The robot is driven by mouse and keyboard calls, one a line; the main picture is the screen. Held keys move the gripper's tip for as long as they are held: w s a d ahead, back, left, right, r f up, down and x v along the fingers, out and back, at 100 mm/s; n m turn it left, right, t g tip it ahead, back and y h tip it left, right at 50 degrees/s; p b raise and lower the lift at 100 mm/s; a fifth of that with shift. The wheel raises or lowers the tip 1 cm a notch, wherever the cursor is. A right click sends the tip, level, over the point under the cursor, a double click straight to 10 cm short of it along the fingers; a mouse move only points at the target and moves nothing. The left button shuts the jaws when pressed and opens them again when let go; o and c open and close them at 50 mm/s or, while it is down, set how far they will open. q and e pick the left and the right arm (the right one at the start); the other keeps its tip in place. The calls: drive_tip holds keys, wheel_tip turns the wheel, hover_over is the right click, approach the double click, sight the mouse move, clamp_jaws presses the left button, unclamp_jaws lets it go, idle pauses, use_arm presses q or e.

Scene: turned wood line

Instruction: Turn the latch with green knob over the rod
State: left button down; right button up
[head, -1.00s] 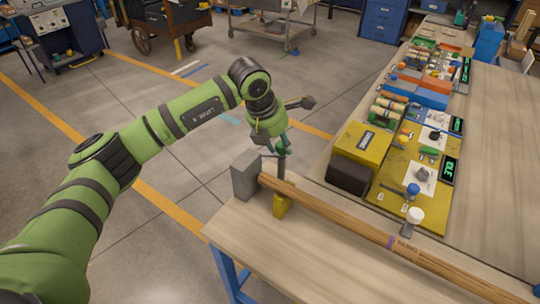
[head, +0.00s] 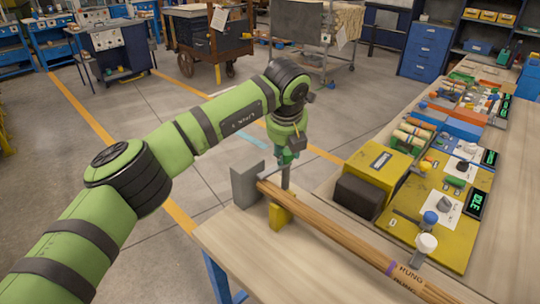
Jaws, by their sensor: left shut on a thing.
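The wooden rod (head: 335,231) runs from the grey end block (head: 246,186) toward the lower right, across a yellow support (head: 281,210). It has a purple band and a printed label. My left gripper (head: 287,155) points down just above the rod's far end, beside the grey block. It is shut on the green knob (head: 283,158), which is mostly hidden by the fingers. The grey latch stem (head: 285,177) shows below the knob, at the rod; I cannot tell exactly how far the latch lies across it. My right gripper is out of view.
The wooden bench (head: 240,244) has free room in front of the rod. Behind the rod are a yellow box (head: 376,168), a black block (head: 359,194) and a yellow board (head: 456,246). A white knob (head: 427,243) and a blue knob (head: 430,217) stand near the rod.

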use_arm(q)
drive_tip(key=shift+w+d+r+n+y+b, duration=0.15)
drive_tip(key=shift+r+n+y+b, duration=0.2)
drive_tip(key=shift+n, duration=0.45)
drive_tip(key=c, duration=0.9)
unclamp_jaws()
drive_tip(key=shift+w, duration=0.1)
drive_tip(key=shift+o, duration=0.2)
drive_tip(key=shift+f, duration=0.2)
drive_tip(key=v, duration=1.2)
